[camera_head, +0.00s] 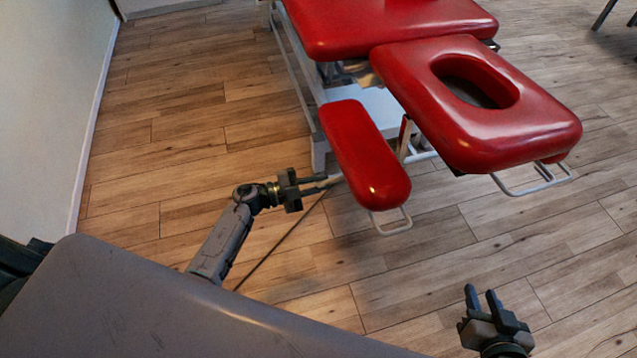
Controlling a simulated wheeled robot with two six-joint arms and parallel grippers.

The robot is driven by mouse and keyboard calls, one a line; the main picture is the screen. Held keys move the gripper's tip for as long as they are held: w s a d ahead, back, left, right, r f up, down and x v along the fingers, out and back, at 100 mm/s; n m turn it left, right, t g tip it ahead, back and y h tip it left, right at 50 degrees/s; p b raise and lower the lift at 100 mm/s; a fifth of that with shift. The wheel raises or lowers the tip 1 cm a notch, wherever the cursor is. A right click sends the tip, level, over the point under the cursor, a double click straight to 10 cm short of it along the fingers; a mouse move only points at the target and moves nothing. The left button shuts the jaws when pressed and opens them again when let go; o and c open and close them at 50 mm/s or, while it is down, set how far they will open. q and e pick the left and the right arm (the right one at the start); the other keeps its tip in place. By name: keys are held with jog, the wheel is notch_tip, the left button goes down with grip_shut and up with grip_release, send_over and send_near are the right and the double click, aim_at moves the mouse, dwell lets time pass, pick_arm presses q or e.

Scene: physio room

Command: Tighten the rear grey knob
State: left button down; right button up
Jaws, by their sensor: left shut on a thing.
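My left gripper (325,183) reaches in from the left to the left side of the narrow red armrest pad (365,155) of a treatment table. Its fingers are shut on a small pale grey piece (334,181) beside and below the pad. This piece looks like the grey knob, but the fingers and pad hide most of it. I cannot make out its shape or how far it is turned. My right gripper (482,299) is open and empty over the floor at the lower right, well away from the table.
The red headrest (535,110) with its oval face hole and the main red pad (330,25) stand to the right and behind. A thin wire handle (393,226) hangs under the armrest. The wood floor is clear at left and in front. A pale wall (50,110) bounds the left.

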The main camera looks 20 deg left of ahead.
pick_arm(q)
jog(key=m+b, duration=0.1)
jog(key=m, duration=0.2)
jog(key=shift+f+m, duration=0.1)
jog(key=shift+m, duration=0.2)
jog(key=m+b, duration=0.1)
jog(key=m, duration=0.2)
jog(key=shift+m, duration=0.4)
pick_arm(e)
jog(key=w+r+t, duration=0.2)
jog(key=r+t, duration=0.2)
jog(key=r, duration=0.2)
jog(key=w+d+r+t, duration=0.1)
jog(key=w+r+t, duration=0.2)
jog(key=r, duration=0.4)
jog(key=shift+w+d+n+t, duration=0.15)
jog(key=shift+w+n+t, duration=0.2)
jog(key=shift+t, duration=0.45)
jog(key=shift+r, duration=0.1)
pick_arm(q)
jog(key=c, duration=1.4)
grip_release()
